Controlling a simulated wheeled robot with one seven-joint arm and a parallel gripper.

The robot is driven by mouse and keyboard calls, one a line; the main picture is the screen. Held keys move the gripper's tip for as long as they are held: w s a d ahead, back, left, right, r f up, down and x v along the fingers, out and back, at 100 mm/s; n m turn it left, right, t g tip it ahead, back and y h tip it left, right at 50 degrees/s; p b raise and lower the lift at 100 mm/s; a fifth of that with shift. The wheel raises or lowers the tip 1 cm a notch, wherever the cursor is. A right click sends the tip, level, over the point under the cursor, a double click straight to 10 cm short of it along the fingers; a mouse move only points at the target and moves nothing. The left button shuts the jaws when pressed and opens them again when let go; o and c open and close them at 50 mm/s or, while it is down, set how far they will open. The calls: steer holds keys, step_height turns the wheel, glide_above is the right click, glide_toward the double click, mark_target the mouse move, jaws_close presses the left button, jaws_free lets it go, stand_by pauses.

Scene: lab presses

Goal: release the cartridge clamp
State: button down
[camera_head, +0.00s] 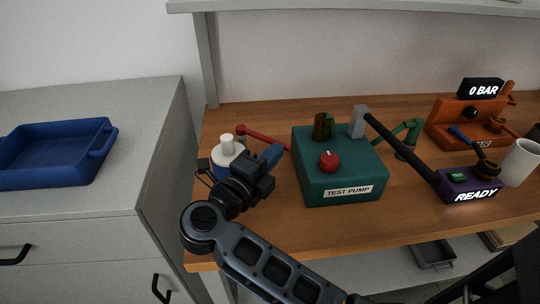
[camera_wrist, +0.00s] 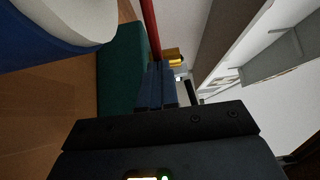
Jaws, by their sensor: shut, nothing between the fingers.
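A white-topped unit with a blue base (camera_head: 228,160), which looks like the cartridge clamp, stands at the left of the wooden bench. A red lever (camera_head: 262,137) with a round red end runs beside it towards the green test pump. My gripper (camera_head: 275,151) is shut and empty, just right of the white top and in front of the lever. In the wrist view the shut blue fingers (camera_wrist: 160,70) point at the red lever (camera_wrist: 149,28), whose lower part goes out of sight behind them. I cannot tell if they touch. The white top (camera_wrist: 70,15) fills the upper left corner.
The green test pump box (camera_head: 338,165) with a red knob stands close right of my gripper. A purple box reading READY (camera_head: 465,186), a white cup (camera_head: 520,163) and an orange machine (camera_head: 462,125) stand further right. A blue tray (camera_head: 55,150) sits on the left cabinet.

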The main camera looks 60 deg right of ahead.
steer(key=shift+d, duration=0.1)
steer(key=shift+s+d+n+t+p, duration=0.15)
steer(key=shift+d+n+t+p, duration=0.15)
steer(key=shift+d+t+p, duration=0.2)
steer(key=shift+s+d+n+t+p, duration=0.15)
steer(key=shift+d+n+t+p, duration=0.2)
steer(key=shift+d, duration=0.2)
steer(key=shift+a, duration=0.1)
